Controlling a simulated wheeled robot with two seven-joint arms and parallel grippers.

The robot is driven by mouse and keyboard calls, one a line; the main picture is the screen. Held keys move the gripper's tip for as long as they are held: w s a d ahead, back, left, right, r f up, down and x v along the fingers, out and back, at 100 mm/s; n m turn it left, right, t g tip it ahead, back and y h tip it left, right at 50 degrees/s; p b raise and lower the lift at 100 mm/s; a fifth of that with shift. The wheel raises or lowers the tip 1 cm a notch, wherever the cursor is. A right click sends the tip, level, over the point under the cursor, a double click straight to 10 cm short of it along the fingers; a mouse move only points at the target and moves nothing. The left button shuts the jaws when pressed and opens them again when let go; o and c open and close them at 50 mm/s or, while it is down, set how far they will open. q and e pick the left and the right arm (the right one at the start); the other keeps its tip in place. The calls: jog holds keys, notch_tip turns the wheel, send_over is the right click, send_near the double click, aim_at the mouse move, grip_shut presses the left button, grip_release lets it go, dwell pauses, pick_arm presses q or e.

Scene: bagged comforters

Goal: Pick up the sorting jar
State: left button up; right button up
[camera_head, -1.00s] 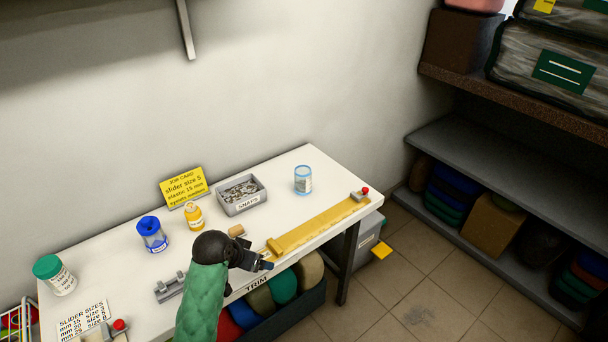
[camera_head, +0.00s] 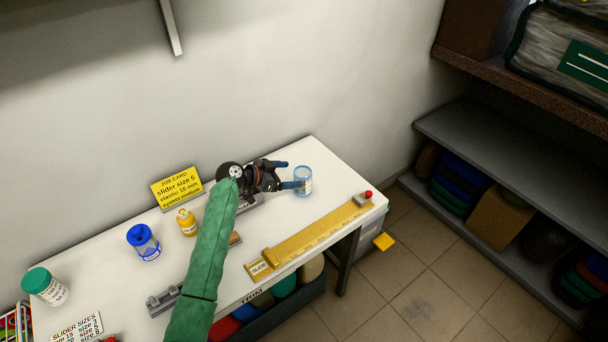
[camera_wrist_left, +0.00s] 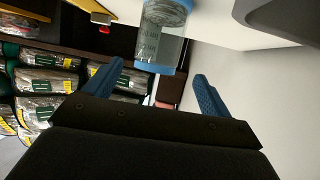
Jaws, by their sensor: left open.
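A clear jar with a light blue rim and a label (camera_head: 303,182) stands upright near the right end of the white table; I take it to be the sorting jar. It also shows in the left wrist view (camera_wrist_left: 160,40), between and ahead of the two blue fingertips. My left gripper (camera_head: 288,175) is open beside the jar on its left, with fingers pointing towards it. I cannot tell whether a finger touches the jar. My left forearm and hand hide most of the snaps tray (camera_head: 246,204). My right gripper is not in view.
A yellow ruler jig (camera_head: 315,237) lies along the table's front right edge. A yellow bottle (camera_head: 187,222), a blue-lidded jar (camera_head: 143,241), a green-lidded jar (camera_head: 45,286) and a yellow job card (camera_head: 177,187) stand to the left. The wall is close behind.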

aim_at(306, 174)
pick_arm(q)
jog(key=shift+s+d+r, duration=0.1)
jog(key=shift+s+d, duration=0.05)
jog(key=shift+d, duration=0.7)
jog(key=x, duration=0.5)
jog(key=shift+w+f, duration=0.2)
jog(key=shift+f, duration=0.05)
jog(key=shift+w+d+f, duration=0.25)
jog(key=shift+w+d, duration=0.05)
jog(key=shift+s+r, duration=0.1)
jog(key=c, duration=1.1)
